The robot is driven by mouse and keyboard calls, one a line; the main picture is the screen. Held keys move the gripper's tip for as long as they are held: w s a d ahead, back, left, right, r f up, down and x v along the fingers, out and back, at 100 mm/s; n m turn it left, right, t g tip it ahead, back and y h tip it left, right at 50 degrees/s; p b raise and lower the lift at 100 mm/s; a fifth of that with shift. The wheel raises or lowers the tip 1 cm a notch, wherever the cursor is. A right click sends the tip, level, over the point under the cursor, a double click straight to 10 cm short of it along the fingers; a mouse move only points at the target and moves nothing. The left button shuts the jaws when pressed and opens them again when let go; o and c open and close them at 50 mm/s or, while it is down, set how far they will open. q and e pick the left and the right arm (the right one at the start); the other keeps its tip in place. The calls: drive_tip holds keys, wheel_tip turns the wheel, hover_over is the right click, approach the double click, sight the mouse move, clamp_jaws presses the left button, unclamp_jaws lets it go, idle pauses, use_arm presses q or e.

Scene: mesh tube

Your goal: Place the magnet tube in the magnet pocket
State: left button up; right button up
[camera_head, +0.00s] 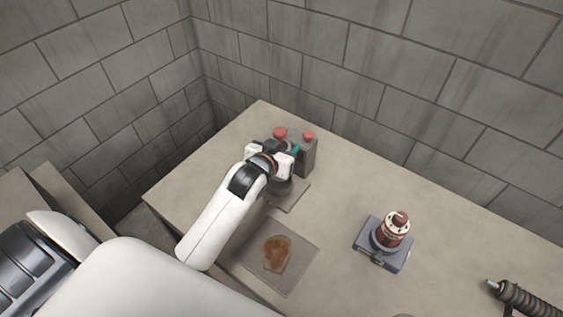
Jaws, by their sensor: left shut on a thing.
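My left gripper (279,150) is at the back of the table, next to a grey block (309,158) with red caps on top. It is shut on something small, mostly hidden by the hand. A thin teal piece (296,149) shows at its right side, and it may be part of the held magnet tube. I cannot tell which opening is the magnet pocket, nor whether the teal piece touches the grey block. My right gripper is out of view.
A dark round base (281,187) on a flat plate (293,202) stands below the hand. A brown-stained square plate (301,274) lies in front. A red-brown device (394,231) on a blue-grey base stands right; a ribbed dark cylinder (524,299) lies far right. The table between is clear.

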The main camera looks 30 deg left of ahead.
use_arm(q)
drive_tip(key=shift+a+f, duration=0.1)
drive_tip(key=shift+f, duration=0.75)
wheel_tip(320, 180, down, 3)
drive_tip(key=shift+r, duration=0.2)
drive_tip(key=shift+f, duration=0.3)
drive_tip(key=shift+w+f, duration=0.1)
drive_tip(key=shift+f, duration=0.05)
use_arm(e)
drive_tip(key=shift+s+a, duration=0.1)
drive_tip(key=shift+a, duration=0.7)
use_arm(q)
drive_tip(key=o, duration=0.7)
drive_tip(key=shift+f, duration=0.15)
drive_tip(key=o, duration=0.5)
drive_tip(key=shift+c, duration=0.2)
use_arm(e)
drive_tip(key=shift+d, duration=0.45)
